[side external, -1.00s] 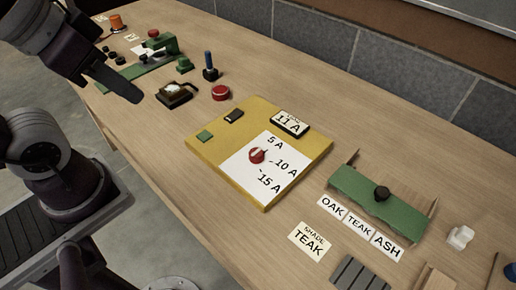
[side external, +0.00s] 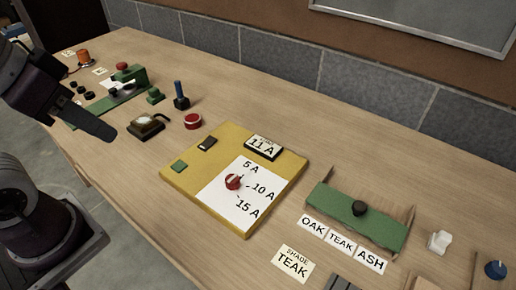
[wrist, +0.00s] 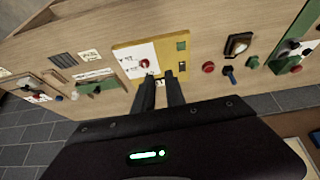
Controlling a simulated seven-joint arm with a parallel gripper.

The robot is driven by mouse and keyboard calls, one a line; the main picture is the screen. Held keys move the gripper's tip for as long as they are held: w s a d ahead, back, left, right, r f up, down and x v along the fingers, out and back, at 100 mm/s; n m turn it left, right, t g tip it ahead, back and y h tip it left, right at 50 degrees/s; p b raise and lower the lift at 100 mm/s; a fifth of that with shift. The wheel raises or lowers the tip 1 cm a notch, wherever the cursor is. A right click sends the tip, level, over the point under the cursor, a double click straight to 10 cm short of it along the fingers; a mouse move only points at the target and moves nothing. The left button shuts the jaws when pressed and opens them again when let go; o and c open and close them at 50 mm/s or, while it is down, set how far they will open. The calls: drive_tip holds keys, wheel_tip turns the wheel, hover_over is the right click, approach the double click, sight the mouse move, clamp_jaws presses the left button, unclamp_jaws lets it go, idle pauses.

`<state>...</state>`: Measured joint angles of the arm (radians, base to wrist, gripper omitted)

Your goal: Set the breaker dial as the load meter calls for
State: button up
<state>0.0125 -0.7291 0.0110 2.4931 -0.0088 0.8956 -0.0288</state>
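The red breaker dial (side external: 233,182) sits on a white panel marked 5 A, 10 A and 15 A, on a yellow board (side external: 180,184). It has a pale mark on top; which label it points to is too small to tell. The load meter (side external: 263,147) on the board's far edge reads 11 A. In the wrist view, the dial (wrist: 145,63) is beyond my fingertips. My gripper (wrist: 160,76) is empty, its two fingers apart with a gap between them. In the side view, its dark finger end (side external: 100,129) is in the air left of the board, away from the dial.
The board also bears a green square (side external: 179,167) and a black block (side external: 207,143). A red button (side external: 193,121), a blue-handled switch (side external: 181,97) and a square gauge (side external: 146,126) stand behind left. A green bar with a black knob (side external: 359,208) lies right, near wood-name cards.

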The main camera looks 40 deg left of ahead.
drive_tip(key=o, duration=0.7)
drive_tip(key=w+d+n, duration=0.1)
drive_tip(key=w, duration=0.1)
drive_tip(key=w+d+n+g+h, duration=0.1)
drive_tip(key=n, duration=0.1)
drive_tip(key=w+d+f+n+g, duration=0.1)
drive_tip(key=w+n, duration=0.1)
drive_tip(key=shift+w+h, duration=0.35)
drive_tip(key=shift+h, duration=0.05)
drive_tip(key=n+g+y, duration=0.2)
drive_tip(key=n+g, duration=0.1)
drive_tip(key=n, duration=1.2)
hover_over(232, 178)
drive_tip(key=f, duration=1.6)
drive_tip(key=shift+s, duration=0.3)
wheel_tip(232, 178, down, 6)
drive_tip(key=shift+w+r, duration=0.1)
drive_tip(key=shift+w, duration=0.05)
drive_tip(key=shift+f, duration=0.6)
clamp_jaws()
